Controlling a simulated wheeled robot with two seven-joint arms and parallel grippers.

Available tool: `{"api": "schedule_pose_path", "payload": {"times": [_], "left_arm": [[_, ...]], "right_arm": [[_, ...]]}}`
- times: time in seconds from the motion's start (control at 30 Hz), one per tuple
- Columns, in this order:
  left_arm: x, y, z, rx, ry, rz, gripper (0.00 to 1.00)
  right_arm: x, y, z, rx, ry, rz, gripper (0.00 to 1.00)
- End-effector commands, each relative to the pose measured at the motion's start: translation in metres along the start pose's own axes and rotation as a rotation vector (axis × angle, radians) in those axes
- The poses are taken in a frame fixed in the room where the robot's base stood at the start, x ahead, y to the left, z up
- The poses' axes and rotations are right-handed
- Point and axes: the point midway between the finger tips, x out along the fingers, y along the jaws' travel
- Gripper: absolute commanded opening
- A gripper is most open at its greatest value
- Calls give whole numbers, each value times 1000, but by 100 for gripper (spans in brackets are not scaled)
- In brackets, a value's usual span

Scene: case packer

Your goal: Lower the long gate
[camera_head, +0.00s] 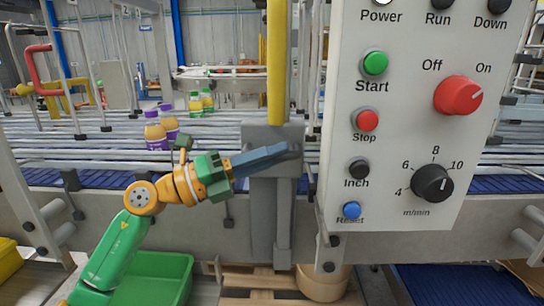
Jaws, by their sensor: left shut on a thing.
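The long gate (277,62) appears as an upright yellow bar in the middle of the head view. Its lower end meets a grey bracket (258,132) on the front of the conveyor. My left gripper (285,153) reaches in from the left, its grey fingers lying across the bracket just below the yellow bar. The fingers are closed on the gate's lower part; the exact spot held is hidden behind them. My right gripper is not in view.
A control panel (385,205) with buttons and knobs stands close on the right. Bottles with purple caps (155,135) and green caps (196,105) stand on the conveyor (100,150). Below are a green crate (165,262), a wooden pallet (255,300) and a round tan container (322,285).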

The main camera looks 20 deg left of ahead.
Motion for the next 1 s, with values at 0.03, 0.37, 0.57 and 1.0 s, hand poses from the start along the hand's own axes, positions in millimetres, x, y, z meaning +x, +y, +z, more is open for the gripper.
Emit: {"api": "schedule_pose_path", "payload": {"times": [0.03,0.37,0.57,1.0], "left_arm": [[-2,10,-7,-4,2,2,0],[-21,85,-54,-7,8,6,0],[-32,124,-78,-6,7,5,0],[-41,160,-100,-5,8,5,0]], "right_arm": [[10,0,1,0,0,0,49],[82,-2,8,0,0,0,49],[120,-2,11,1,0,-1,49],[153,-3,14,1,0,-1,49]]}}
